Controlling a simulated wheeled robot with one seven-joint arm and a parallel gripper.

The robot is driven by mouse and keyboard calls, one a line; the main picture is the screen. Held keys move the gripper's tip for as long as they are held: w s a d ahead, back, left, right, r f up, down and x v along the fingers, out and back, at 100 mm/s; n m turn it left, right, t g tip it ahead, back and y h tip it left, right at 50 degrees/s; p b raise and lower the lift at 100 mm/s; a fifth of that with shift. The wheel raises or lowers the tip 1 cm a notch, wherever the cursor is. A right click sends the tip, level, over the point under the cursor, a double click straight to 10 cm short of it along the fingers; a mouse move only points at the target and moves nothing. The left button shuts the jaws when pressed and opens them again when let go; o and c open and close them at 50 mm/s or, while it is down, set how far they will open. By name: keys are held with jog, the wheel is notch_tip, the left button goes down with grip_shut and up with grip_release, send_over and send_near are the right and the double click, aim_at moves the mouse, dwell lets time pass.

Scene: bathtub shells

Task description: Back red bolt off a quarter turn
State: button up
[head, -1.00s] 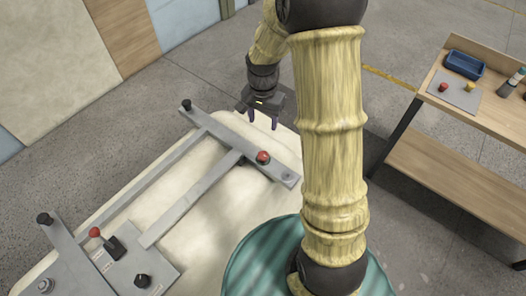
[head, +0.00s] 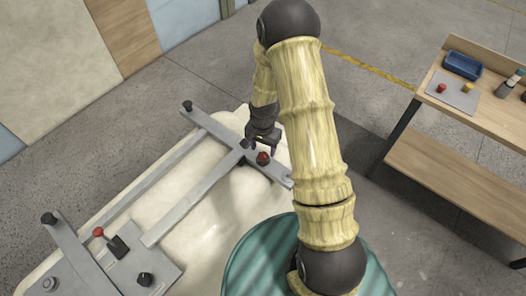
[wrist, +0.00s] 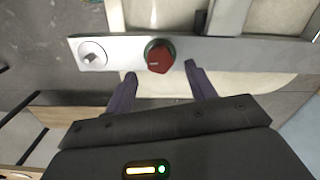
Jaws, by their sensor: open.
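The red bolt (head: 263,158) stands on a grey crossbar (head: 222,131) at the far end of the pale tub shell. In the wrist view the red bolt (wrist: 160,57) has a faceted red head with a small pale mark and a dark green collar. My gripper (head: 262,143) is open and empty right by the bolt. In the wrist view my gripper (wrist: 160,72) has its two dark purple fingers apart, with the tips at either side of the bolt's near edge. I see a gap on both sides; the height of the tips over the bar is unclear.
A round metal fastener (wrist: 92,54) sits on the same bar. A second red knob (head: 98,232) and a black knob (head: 145,279) are on the near plate. A workbench (head: 455,98) at right holds a blue tray (head: 463,66) and a grey mat with red and yellow pieces.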

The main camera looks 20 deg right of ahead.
aim_at(263, 155)
jog(key=shift+f, duration=1.7)
jog(key=c, duration=1)
jog(key=shift+o, duration=0.2)
